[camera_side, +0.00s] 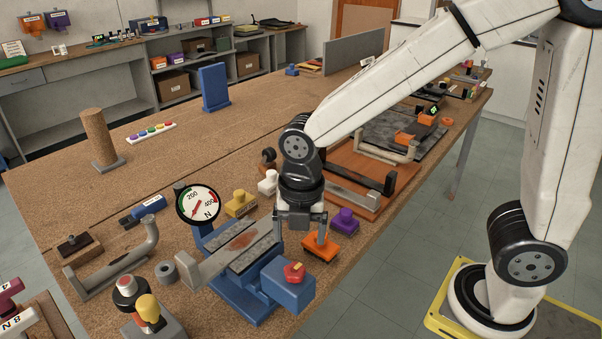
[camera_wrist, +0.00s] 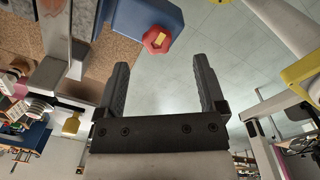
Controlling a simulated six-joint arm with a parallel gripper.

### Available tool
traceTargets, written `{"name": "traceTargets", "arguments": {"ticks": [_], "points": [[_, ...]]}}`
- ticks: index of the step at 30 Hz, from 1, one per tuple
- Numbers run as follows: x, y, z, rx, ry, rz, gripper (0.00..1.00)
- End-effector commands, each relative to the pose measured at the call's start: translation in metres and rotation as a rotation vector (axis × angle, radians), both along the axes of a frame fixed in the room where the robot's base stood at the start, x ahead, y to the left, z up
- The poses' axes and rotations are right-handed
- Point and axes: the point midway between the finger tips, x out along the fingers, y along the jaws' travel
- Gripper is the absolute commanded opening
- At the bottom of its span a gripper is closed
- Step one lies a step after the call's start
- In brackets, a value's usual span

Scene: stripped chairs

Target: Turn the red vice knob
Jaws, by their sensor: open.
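The red vice knob (camera_side: 294,273) sits on the blue end block of the vice (camera_side: 291,291) near the table's front edge. In the wrist view the knob (camera_wrist: 158,39) shows at the top centre, with a yellow mark on it. My gripper (camera_side: 301,229) is above the vice area, behind and apart from the knob in the side view. In the wrist view its two dark fingers (camera_wrist: 160,80) are spread and nothing is between them. The knob appears beyond the fingertips, nearer the left finger. A grey bar lies across the vice.
A round gauge (camera_side: 198,204) stands behind the vice. Orange (camera_side: 321,244), purple (camera_side: 344,222) and yellow (camera_side: 241,204) blocks are close to my gripper. A button box with a yellow knob (camera_side: 149,308) is at the front left. The open floor lies right of the table edge.

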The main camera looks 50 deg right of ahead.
Motion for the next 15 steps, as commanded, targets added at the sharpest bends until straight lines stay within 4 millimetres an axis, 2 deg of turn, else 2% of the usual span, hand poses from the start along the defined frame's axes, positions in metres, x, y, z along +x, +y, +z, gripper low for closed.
{"name": "traceTargets", "arguments": {"ticks": [6, 15], "points": [[-0.001, 0.014, 0.007, -0.012, 0.020, 0.252, 0.89], [-0.002, 0.018, 0.009, -0.015, 0.027, 0.330, 0.89]]}}
